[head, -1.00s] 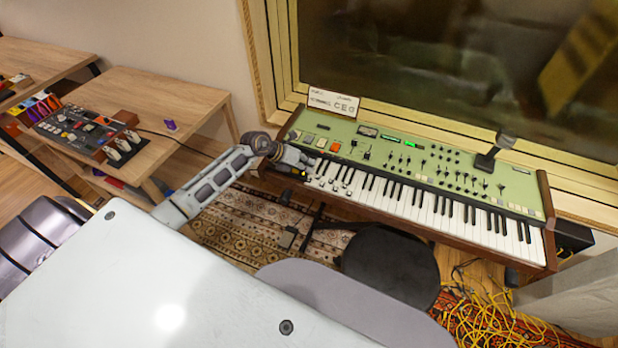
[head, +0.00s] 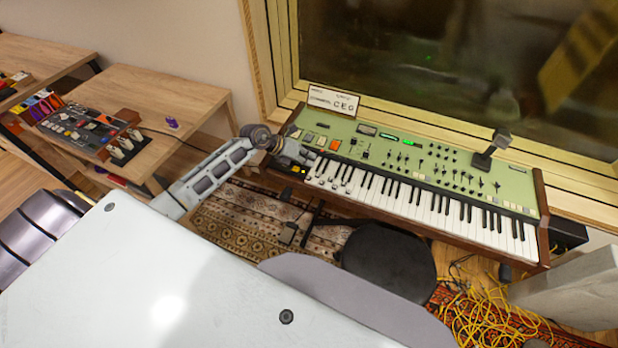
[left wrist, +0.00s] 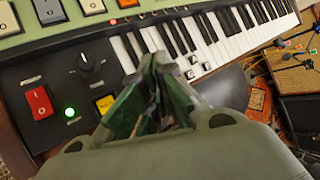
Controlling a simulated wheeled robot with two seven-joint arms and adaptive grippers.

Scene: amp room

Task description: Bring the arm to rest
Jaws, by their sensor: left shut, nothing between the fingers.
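My left arm reaches in from the left in the head view. Its gripper (head: 306,168) is at the left end of the green keyboard synthesizer (head: 440,155). In the left wrist view the gripper's fingers (left wrist: 160,75) are closed together with nothing between them. They are in front of the white and black keys (left wrist: 215,40). I cannot tell whether they touch the keys. A red switch (left wrist: 40,102), a lit green light and a yellow button (left wrist: 104,104) are to the left of the fingers. My right gripper is not in view.
A black stool (head: 388,262) stands in front of the synthesizer. Yellow cables (head: 480,315) lie on the floor at the right. A wooden table (head: 165,100) with a mixer-like device (head: 85,130) stands at the left. A card (head: 333,99) stands behind the synthesizer.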

